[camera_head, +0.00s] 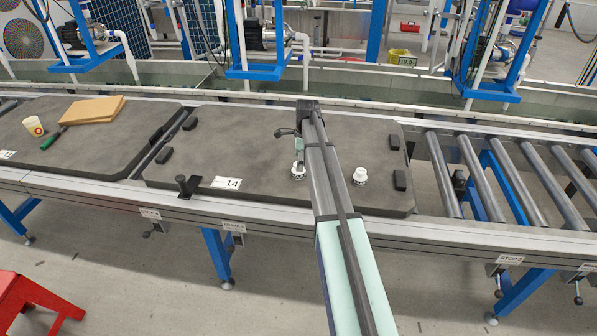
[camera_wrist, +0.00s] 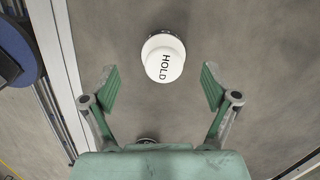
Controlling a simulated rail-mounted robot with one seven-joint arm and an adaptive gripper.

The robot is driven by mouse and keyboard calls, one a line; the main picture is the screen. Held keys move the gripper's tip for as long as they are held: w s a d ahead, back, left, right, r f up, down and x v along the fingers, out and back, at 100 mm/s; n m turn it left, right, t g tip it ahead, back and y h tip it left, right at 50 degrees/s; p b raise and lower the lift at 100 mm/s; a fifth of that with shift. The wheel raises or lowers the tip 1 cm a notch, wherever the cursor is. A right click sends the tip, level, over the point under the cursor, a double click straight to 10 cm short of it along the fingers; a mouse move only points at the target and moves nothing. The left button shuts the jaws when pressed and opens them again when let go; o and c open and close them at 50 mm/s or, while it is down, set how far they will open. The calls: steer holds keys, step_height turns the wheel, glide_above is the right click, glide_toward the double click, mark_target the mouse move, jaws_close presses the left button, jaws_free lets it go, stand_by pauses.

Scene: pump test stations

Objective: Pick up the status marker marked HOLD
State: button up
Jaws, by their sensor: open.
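The status marker marked HOLD (camera_wrist: 164,58) is a round white knob, seen from above in the wrist view. It stands upright on a dark grey pallet top, ahead of and between my open fingers, touching neither. In the head view, two white markers stand on the pallet numbered 14, a left one (camera_head: 297,171) and a right one (camera_head: 360,175). Their lettering is too small to read there. My gripper (camera_wrist: 160,80) is open and empty; in the head view it hangs (camera_head: 299,147) just above the left marker. A round thing (camera_wrist: 147,141) is mostly hidden by my gripper's palm.
The grey pallet (camera_head: 240,135) has black corner blocks and lies on a roller conveyor. Left of it, another pallet holds a cup (camera_head: 34,126), brown boards (camera_head: 94,110) and a green-handled tool (camera_head: 53,139). Bare rollers (camera_head: 480,175) lie to the right. Blue pump frames stand behind.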

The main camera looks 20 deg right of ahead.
steer(key=shift+w+a+f, duration=0.1)
steer(key=shift+w+f, duration=0.05)
steer(key=shift+f, duration=1.15)
steer(key=shift+w+a+f, duration=0.1)
steer(key=shift+w+f, duration=0.05)
steer(key=shift+f, duration=1.15)
steer(key=c, duration=1.3)
